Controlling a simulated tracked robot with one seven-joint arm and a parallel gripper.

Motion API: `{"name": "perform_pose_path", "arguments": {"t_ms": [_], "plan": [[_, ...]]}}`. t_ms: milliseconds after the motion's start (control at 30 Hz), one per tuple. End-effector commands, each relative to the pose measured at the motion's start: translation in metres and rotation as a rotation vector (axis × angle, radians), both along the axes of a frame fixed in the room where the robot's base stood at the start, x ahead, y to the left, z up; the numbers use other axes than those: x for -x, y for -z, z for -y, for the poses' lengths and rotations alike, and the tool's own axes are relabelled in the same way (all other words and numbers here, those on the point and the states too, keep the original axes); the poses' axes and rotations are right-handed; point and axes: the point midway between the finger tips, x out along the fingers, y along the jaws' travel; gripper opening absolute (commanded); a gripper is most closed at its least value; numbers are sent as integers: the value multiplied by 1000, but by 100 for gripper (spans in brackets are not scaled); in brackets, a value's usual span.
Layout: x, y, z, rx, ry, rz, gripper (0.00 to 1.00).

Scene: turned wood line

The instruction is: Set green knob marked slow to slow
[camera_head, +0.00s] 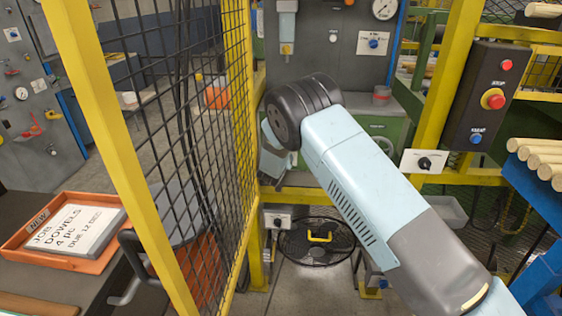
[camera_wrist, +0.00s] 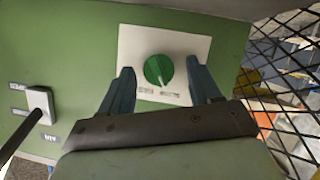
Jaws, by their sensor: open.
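The green knob (camera_wrist: 158,69) is round and sits on a white plate (camera_wrist: 201,44) fixed to a green panel (camera_wrist: 75,45) in the wrist view. Its pale pointer line points down and slightly right in the picture. Two small labels (camera_wrist: 158,92) lie below the knob, too small to read. My gripper (camera_wrist: 159,70) is open, with one finger on each side of the knob. I cannot tell whether the fingers touch the plate. In the head view my arm hides the knob and most of the gripper.
A white block with a dark lever (camera_wrist: 40,103) is left on the green panel. Black mesh (camera_wrist: 285,75) stands close on the right in the wrist view. In the head view, the yellow-framed mesh fence (camera_head: 195,130) and a button box (camera_head: 487,97) flank my arm.

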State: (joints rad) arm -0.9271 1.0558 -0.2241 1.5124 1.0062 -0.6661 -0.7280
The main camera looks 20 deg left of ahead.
Motion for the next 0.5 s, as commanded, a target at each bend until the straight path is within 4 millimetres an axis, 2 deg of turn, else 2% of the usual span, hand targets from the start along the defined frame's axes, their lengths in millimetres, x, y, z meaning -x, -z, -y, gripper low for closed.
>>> {"name": "perform_pose_path", "arguments": {"t_ms": [267,400,500], "plan": [[0,-9,0,-1,0,0,63],[1,-30,0,-2,0,1,63],[10,-42,5,-1,1,-1,63]]}}
